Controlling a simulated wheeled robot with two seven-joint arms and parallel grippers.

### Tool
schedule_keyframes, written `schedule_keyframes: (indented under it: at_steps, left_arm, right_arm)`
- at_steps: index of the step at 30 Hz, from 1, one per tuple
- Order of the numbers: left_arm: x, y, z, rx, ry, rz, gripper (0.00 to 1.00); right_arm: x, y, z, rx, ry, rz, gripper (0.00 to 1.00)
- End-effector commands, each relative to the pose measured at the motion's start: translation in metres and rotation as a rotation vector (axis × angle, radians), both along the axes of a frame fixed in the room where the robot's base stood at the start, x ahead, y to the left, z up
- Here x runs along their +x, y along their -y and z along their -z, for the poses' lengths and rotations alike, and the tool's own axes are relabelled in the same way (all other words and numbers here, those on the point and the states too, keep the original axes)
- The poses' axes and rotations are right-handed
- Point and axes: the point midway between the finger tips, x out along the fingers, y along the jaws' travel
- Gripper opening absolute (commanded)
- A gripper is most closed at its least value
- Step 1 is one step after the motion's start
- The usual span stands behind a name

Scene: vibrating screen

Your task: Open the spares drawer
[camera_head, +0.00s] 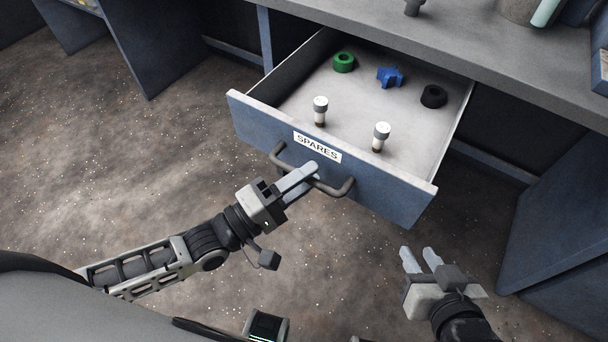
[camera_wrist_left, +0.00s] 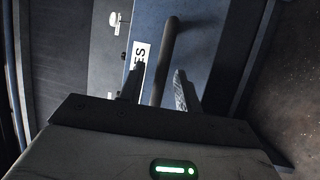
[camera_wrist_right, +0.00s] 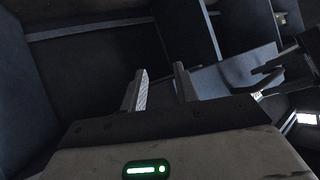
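The spares drawer (camera_head: 380,187) is pulled well out from under the counter, so its inside shows in the head view. Its blue front bears a white SPARES label (camera_head: 317,148) and a dark bar handle (camera_head: 342,189). My left gripper (camera_head: 309,172) is at the handle. In the left wrist view the handle bar (camera_wrist_left: 168,50) runs between the two fingers (camera_wrist_left: 158,80), with visible gaps on both sides, so they look open around it. My right gripper (camera_head: 417,252) is open and empty, below and right of the drawer front, apart from it.
In the drawer lie a green ring (camera_head: 344,62), a blue part (camera_head: 390,77), a black ring (camera_head: 433,96) and two white-capped pieces (camera_head: 320,107) (camera_head: 381,134). The grey counter (camera_head: 480,50) is above. A blue cabinet panel (camera_head: 560,200) stands right. The floor (camera_head: 120,180) left is clear.

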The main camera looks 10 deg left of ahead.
Motion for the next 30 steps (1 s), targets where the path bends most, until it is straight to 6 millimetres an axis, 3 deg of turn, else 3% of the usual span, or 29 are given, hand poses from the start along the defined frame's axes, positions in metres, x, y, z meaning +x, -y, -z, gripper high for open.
schedule_keyframes:
  at_steps: [9,14,30]
  left_arm:
    - [0.000,0.000,0.000,-0.001,0.001,-0.001,0.34]
    - [-0.010,-0.010,0.003,0.001,-0.002,-0.001,0.34]
    - [-0.099,-0.088,0.025,0.003,-0.004,0.001,0.34]
  right_arm:
    - [0.001,0.000,-0.003,0.002,0.006,0.000,0.30]
    - [0.001,0.000,-0.002,0.001,0.007,0.000,0.30]
    - [0.001,-0.001,0.001,0.000,0.009,-0.001,0.30]
